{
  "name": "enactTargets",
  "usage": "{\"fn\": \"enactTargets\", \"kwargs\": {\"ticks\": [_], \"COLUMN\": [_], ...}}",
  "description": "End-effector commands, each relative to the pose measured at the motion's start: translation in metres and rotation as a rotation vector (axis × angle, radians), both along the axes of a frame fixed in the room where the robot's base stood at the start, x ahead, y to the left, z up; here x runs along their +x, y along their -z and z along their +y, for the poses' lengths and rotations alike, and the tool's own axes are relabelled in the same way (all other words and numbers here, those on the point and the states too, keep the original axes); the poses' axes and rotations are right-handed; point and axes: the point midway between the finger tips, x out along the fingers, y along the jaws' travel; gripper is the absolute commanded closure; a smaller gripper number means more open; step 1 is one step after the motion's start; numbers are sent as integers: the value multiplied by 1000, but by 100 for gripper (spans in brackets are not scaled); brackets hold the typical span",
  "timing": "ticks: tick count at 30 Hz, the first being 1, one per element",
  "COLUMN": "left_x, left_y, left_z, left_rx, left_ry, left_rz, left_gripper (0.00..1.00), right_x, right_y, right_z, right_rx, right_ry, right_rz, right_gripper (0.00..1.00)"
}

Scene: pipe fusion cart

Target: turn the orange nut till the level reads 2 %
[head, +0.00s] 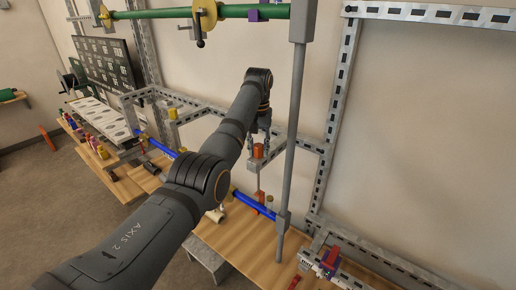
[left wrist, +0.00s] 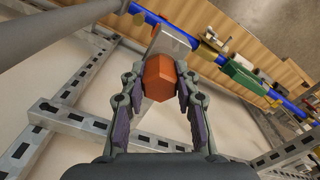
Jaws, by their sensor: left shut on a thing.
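The orange nut (head: 259,151) sits on top of a thin upright rod in the metal frame at the back of the cart. In the left wrist view the orange nut (left wrist: 158,77) shows as a six-sided block in front of a grey metal bar (left wrist: 170,42). My left gripper (head: 262,143) reaches down from above onto the nut. In the left wrist view its two fingers (left wrist: 158,80) stand on both sides of the nut, shut on it. I cannot make out any level reading. My right gripper is not in view.
A grey upright post (head: 296,130) stands just right of my left gripper. A blue pipe (head: 253,205) runs low beneath it, over the wooden top (head: 240,235). A green pipe (head: 150,13) crosses above. A dark board (head: 105,63) with white markings stands at the back left.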

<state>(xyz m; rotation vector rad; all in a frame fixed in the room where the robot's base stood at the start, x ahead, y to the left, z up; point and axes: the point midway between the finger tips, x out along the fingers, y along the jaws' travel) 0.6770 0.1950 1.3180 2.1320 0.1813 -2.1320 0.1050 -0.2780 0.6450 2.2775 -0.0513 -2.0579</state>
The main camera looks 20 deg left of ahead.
Motion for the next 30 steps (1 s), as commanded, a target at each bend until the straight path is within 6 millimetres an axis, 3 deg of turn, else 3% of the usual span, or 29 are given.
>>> {"fn": "enactTargets", "kwargs": {"ticks": [15,30], "left_x": [1,1], "left_y": [-2,-2], "left_z": [1,1], "left_rx": [0,-1], "left_ry": [-430,-600], "left_rz": [-6,-8], "left_gripper": [100,100], "right_x": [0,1], "right_y": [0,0], "right_z": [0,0], "right_rx": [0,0], "right_ry": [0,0], "right_rz": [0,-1], "right_gripper": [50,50]}}
